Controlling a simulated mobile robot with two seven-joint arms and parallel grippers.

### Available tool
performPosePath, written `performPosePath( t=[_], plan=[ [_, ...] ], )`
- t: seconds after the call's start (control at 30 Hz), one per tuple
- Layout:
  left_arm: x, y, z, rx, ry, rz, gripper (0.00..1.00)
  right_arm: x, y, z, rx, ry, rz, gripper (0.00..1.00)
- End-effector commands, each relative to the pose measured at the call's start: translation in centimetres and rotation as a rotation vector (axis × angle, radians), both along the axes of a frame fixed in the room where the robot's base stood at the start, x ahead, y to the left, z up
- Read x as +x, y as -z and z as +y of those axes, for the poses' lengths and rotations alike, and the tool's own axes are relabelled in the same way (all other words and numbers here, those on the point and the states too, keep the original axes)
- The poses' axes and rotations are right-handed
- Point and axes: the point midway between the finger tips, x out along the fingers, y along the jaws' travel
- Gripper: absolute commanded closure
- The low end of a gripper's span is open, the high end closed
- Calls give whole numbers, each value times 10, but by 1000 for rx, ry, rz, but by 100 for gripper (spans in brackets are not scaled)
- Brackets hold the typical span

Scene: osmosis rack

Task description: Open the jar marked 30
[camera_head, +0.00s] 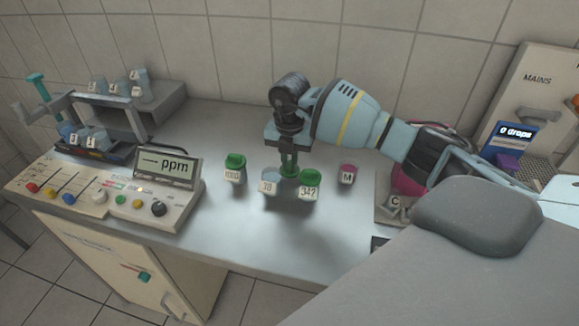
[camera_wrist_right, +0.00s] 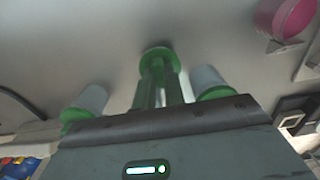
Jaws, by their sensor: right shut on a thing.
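The jar marked 30 (camera_head: 268,184) stands upright on the steel bench in the head view, pale blue, with no green lid visible on top. My right gripper (camera_head: 289,165) points down just to its right and behind it. It is shut on a green lid (camera_head: 290,173), which also shows as a green disc at the fingertips in the right wrist view (camera_wrist_right: 160,56). Whether the lid touches anything below is unclear. Green-lidded jars stand on either side: one at left (camera_head: 234,170) with a label too small to read, and one marked 34? (camera_head: 309,186) at right. My left gripper is out of view.
A pink-topped jar marked M (camera_head: 347,173) stands further right. The ppm meter (camera_head: 165,170) and control panel are at left, beside a rack (camera_head: 100,107) with several jars. A MAINS unit (camera_head: 535,85) stands back right. Bare bench lies in front of the jars.

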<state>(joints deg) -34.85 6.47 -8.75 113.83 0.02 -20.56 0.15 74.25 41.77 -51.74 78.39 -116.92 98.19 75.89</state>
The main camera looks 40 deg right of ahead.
Motion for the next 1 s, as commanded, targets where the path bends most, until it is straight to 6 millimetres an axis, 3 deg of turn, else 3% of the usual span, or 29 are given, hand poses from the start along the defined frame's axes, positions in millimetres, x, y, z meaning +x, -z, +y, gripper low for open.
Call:
performPosePath(
  t=[0.17,0.57,0.6,0.73,1.0],
  plan=[
    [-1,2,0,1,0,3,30,-1,23,0,1,0,3,100],
    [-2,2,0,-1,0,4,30,0,28,0,0,-1,1,100],
    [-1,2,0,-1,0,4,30,0,28,0,1,-1,1,86],
    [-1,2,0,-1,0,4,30,0,27,0,1,-1,1,69],
    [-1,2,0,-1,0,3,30,0,27,0,1,-1,1,67]
  ],
)
